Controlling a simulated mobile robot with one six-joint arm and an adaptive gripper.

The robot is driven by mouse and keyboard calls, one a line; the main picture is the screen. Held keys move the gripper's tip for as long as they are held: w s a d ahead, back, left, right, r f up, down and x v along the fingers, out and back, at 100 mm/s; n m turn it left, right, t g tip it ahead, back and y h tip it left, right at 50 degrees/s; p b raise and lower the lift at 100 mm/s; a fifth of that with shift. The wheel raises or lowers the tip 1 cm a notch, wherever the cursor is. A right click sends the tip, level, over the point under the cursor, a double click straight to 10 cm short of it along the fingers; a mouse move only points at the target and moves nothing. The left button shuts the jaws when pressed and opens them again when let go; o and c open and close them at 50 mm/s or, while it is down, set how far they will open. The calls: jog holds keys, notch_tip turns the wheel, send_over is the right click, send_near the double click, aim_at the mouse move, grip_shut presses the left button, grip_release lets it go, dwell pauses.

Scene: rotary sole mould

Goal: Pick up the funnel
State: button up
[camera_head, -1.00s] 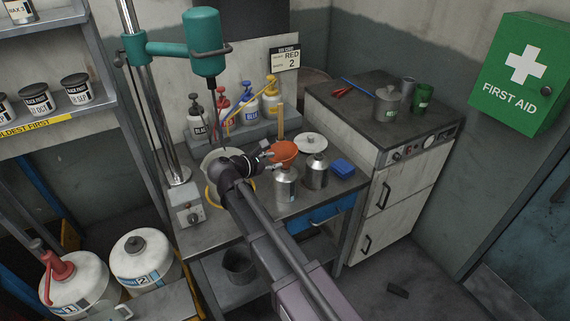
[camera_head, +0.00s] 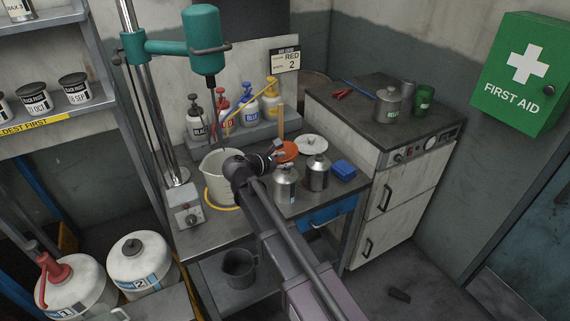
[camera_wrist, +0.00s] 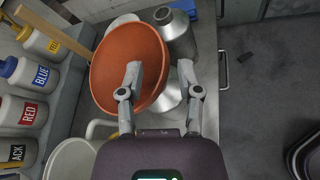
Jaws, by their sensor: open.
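The orange funnel (camera_head: 289,150) is on the workbench in the head view, behind the metal bottles and partly hidden by my gripper (camera_head: 276,154). In the wrist view the funnel (camera_wrist: 112,68) shows its wide bowl tilted towards the camera. My gripper (camera_wrist: 159,70) is open and empty. Its left finger overlaps the bowl's inside, and its right finger is past the rim on the right. I cannot tell whether either finger touches the funnel. The funnel's spout is hidden.
Two metal bottles (camera_head: 286,184) (camera_head: 318,172) stand close in front. A white beaker (camera_head: 217,178) is left of my gripper. Colour pump bottles (camera_head: 248,104) line the back shelf. A white lid (camera_head: 313,144) and a blue block (camera_head: 344,168) lie to the right.

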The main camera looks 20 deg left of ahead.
jog(key=shift+b+x, duration=0.3)
jog(key=shift+x, duration=1.1)
grip_shut()
